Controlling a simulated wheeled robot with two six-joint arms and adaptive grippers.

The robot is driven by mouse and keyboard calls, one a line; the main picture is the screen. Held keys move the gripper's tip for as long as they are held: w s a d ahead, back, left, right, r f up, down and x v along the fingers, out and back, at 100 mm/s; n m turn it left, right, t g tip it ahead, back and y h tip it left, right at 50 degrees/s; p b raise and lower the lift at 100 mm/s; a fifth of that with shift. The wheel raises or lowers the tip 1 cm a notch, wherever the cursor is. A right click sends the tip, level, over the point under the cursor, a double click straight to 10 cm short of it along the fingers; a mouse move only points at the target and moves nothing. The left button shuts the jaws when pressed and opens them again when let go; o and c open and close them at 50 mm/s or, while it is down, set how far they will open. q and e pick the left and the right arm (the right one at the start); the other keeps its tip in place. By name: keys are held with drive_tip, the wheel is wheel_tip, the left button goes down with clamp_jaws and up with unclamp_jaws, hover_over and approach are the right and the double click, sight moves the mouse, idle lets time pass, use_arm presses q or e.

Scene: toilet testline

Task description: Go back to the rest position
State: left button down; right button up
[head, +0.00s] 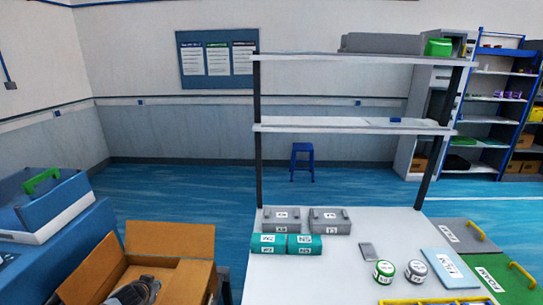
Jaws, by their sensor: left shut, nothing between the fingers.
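My left gripper (146,287) shows at the bottom left, dark grey, in front of or over the open cardboard box (178,240). It is shut with nothing between its fingers. The lower part of it and its arm are cut off by the frame's bottom edge. My right gripper is not in view.
A white workbench (335,263) with shelves carries grey cases (330,221), teal boxes (300,244), a green-labelled round can (383,272) and a blue panel (449,268). A blue bin (45,205) stands left. A blue stool (302,160) stands on open floor behind.

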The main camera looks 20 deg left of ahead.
use_arm(q)
drive_tip(key=s+d+f+m+g+h, duration=0.1)
drive_tip(key=s+d+f, duration=0.15)
drive_tip(key=d, duration=0.45)
drive_tip(key=s+d+f+g+h, duration=0.1)
drive_tip(key=s+d, duration=0.3)
drive_tip(key=d, duration=0.4)
drive_tip(key=s+d+r+m+g+h, duration=0.1)
drive_tip(key=s+d+r, duration=0.35)
drive_tip(key=d, duration=0.25)
drive_tip(key=s+d+r+g, duration=0.1)
drive_tip(key=s+d+r, duration=0.2)
drive_tip(key=s+d, duration=0.3)
drive_tip(key=s+a+f+g, duration=0.1)
drive_tip(key=s+f, duration=0.1)
drive_tip(key=f, duration=1.2)
drive_tip(key=s+a+f+g, duration=0.1)
drive_tip(key=a+f, duration=0.1)
drive_tip(key=f, duration=1.3)
drive_tip(key=s+f+g, duration=0.1)
drive_tip(key=s+f, duration=1.3)
drive_tip(key=s, duration=0.4)
drive_tip(key=shift+a+f, duration=0.2)
drive_tip(key=shift+a, duration=0.05)
